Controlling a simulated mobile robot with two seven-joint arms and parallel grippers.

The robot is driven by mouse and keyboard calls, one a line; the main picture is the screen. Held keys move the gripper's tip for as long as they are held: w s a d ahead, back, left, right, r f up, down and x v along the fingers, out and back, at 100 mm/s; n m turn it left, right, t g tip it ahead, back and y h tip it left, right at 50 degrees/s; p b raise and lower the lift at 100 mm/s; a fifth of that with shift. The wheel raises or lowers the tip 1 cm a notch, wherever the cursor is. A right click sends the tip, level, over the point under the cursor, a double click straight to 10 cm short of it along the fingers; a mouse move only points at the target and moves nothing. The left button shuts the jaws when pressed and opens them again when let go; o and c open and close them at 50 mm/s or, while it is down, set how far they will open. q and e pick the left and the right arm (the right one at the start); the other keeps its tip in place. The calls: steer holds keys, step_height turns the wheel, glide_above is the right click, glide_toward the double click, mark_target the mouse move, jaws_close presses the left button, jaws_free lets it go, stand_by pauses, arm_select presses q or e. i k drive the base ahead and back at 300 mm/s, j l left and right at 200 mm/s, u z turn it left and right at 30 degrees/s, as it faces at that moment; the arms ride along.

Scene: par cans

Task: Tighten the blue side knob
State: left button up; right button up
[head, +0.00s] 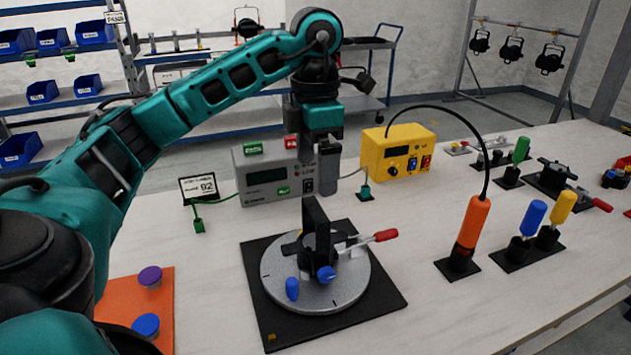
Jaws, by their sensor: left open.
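A round grey turntable (345,287) sits on a black base plate (385,312) on the bench. A black upright bracket (318,222) stands at its middle. A round blue knob (326,274) is on the near side of the fixture, and a blue oblong grip (292,289) stands to its left. I cannot tell how tight either one is. A red-handled lever (385,235) points right from the fixture. My left gripper (319,188) points down above and behind the bracket, open and empty, apart from both blue parts. My right gripper is not in view.
A grey meter box (265,176) and a yellow box (398,150) stand behind. An orange-handled tool (472,228) and blue (532,218) and yellow (562,208) handled drivers stand right. An orange mat (118,289) with purple and blue knobs lies left.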

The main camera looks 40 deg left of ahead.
mark_target(325, 274)
steer(key=k+l, duration=0.75)
steer(key=l, duration=0.2)
